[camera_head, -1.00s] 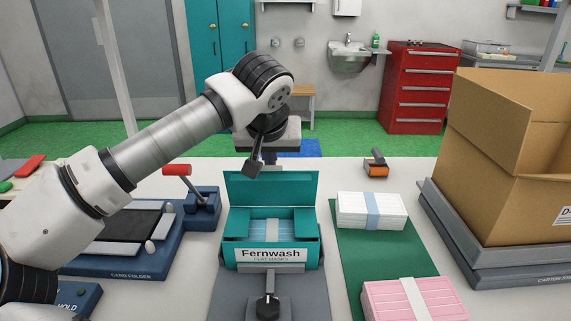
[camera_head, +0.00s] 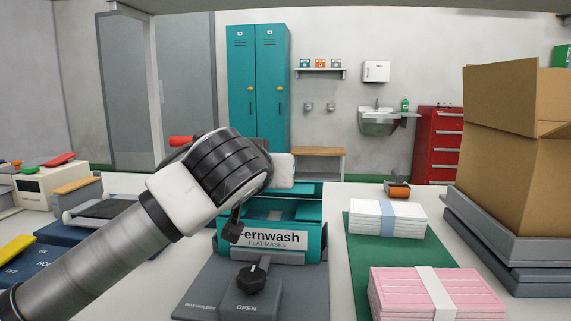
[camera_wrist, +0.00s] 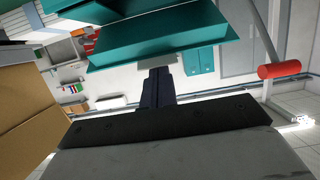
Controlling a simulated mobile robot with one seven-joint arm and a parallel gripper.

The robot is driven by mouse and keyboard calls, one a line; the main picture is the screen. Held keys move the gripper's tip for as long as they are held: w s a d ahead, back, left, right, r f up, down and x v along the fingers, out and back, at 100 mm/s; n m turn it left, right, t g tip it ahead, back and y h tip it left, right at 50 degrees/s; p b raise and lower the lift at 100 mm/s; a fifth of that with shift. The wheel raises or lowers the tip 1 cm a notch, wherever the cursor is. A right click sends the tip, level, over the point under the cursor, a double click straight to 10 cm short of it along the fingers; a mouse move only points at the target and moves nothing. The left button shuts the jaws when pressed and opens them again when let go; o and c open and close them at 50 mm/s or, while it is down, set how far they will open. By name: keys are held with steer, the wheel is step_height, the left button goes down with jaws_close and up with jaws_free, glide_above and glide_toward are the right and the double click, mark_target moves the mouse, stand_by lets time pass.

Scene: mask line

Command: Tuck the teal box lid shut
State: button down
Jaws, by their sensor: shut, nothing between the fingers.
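The teal box (camera_head: 290,256), labelled Fernwash flat masks, stands on a grey fixture. Its teal lid (camera_head: 308,190) shows behind the box opening, still raised and partly hidden by my arm. A side flap (camera_head: 310,211) shows at the right of the opening. My gripper (camera_head: 234,229) is shut and empty, its dark fingers pointing down at the box's left front, overlapping the label's left end. Whether it touches cannot be told. In the wrist view, a teal panel (camera_wrist: 150,42) lies just beyond the tips of the shut gripper (camera_wrist: 157,72). The masks inside are hidden.
The fixture (camera_head: 210,290) has a black knob (camera_head: 251,279) in front of the box. A green mat (camera_head: 375,258) at right bears white (camera_head: 400,218) and pink (camera_head: 425,292) mask stacks. A large carton (camera_head: 520,150) stands far right. A blue machine is at left.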

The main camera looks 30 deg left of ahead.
step_height(320, 180, down, 7)
steer(key=s+d+t+b, duration=0.1)
steer(key=s+b, duration=0.2)
steer(key=b, duration=0.5)
steer(key=shift+d, duration=0.1)
steer(key=shift+r, duration=0.2)
